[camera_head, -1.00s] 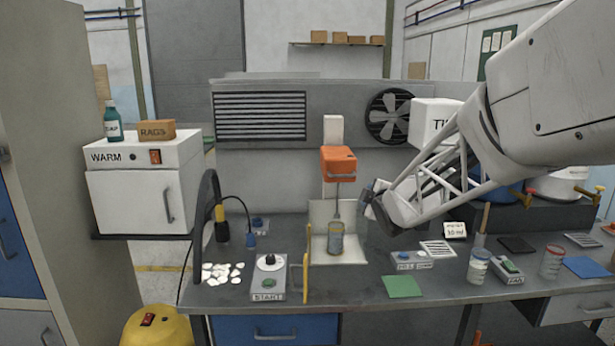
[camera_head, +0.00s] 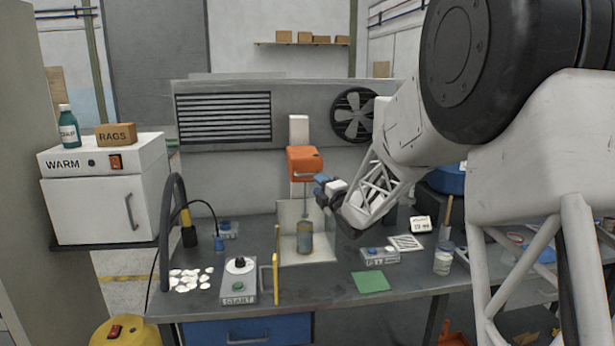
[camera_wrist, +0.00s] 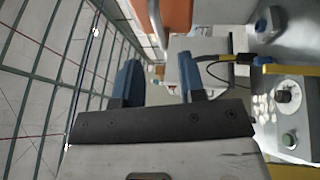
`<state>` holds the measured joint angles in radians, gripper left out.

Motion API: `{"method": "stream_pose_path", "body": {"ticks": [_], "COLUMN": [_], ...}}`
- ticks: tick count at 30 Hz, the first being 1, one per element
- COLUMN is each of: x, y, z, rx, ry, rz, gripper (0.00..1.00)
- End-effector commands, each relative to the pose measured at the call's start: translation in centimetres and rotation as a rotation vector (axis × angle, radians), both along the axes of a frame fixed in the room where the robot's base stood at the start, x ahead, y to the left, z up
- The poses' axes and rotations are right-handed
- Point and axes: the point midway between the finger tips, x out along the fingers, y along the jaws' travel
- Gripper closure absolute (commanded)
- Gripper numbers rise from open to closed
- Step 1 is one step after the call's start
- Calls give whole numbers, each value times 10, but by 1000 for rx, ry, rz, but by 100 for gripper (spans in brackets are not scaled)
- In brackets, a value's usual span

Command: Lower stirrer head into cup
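The orange stirrer head (camera_head: 304,161) sits high on a pale upright post, with a grey handle on its front. Its thin rod (camera_head: 306,201) points down towards the cup (camera_head: 304,238), which stands inside a pale open-fronted guard. The rod's lower end is hard to make out. My gripper (camera_head: 322,187) is just right of and slightly below the head. In the wrist view its blue fingertips (camera_wrist: 160,80) are apart with nothing between them. The orange head (camera_wrist: 177,15) and a dark grey bar, apparently the handle (camera_wrist: 156,22), show at the top, beyond the fingers. The cup is not identifiable there.
A small button box (camera_head: 379,256) and green sheet (camera_head: 370,282) are right of the guard.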

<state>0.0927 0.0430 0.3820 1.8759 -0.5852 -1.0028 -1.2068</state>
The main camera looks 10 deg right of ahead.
Motion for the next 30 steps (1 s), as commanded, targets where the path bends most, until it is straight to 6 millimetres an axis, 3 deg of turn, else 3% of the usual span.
{"method": "stream_pose_path", "body": {"ticks": [11,30], "x": [9,62], "y": [4,27], "z": [1,12], "rx": [1,1], "ry": [1,0], "rz": [0,0], "gripper": [63,63]}}
